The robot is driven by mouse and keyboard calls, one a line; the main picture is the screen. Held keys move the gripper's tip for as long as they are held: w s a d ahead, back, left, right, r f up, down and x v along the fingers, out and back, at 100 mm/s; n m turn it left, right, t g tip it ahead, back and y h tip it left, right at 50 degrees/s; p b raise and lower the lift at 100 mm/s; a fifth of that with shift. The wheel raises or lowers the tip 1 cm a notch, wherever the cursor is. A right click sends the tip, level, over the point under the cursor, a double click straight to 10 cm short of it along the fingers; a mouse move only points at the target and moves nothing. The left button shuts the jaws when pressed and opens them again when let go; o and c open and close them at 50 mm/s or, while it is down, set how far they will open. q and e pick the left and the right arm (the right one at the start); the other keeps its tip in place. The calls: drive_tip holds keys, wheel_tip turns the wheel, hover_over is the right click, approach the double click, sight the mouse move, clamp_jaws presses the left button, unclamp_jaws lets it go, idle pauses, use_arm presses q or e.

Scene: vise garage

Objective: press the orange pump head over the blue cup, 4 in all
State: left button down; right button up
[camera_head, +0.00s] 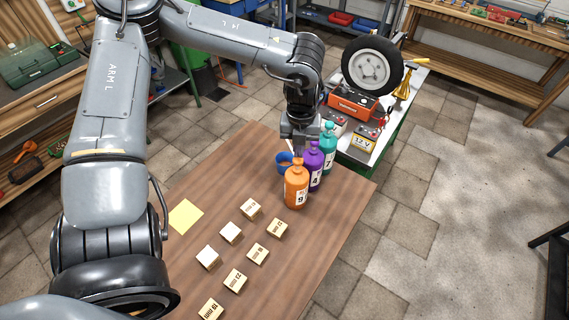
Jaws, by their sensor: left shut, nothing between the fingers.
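An orange pump bottle (296,187) labelled 9 stands upright at the far part of the wooden table (330,240). A purple bottle (314,162) labelled 4 and a teal bottle (328,143) labelled 7 stand behind it to the right. A blue cup (284,161) sits just behind and left of the orange bottle, partly hidden. My left gripper (299,152) points down behind the orange bottle's top, close to the cup and the purple bottle. It is shut and empty. I cannot tell whether it touches anything. My right gripper is not in view.
Several small labelled blocks (257,253) lie in two rows on the near part of the table. A yellow sheet (185,216) lies at the left edge. The table's right side is clear.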

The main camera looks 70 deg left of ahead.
use_arm(q)
drive_tip(key=shift+r, duration=0.15)
wheel_tip(320, 180, up, 6)
drive_tip(key=p, duration=0.4)
idle(0.3)
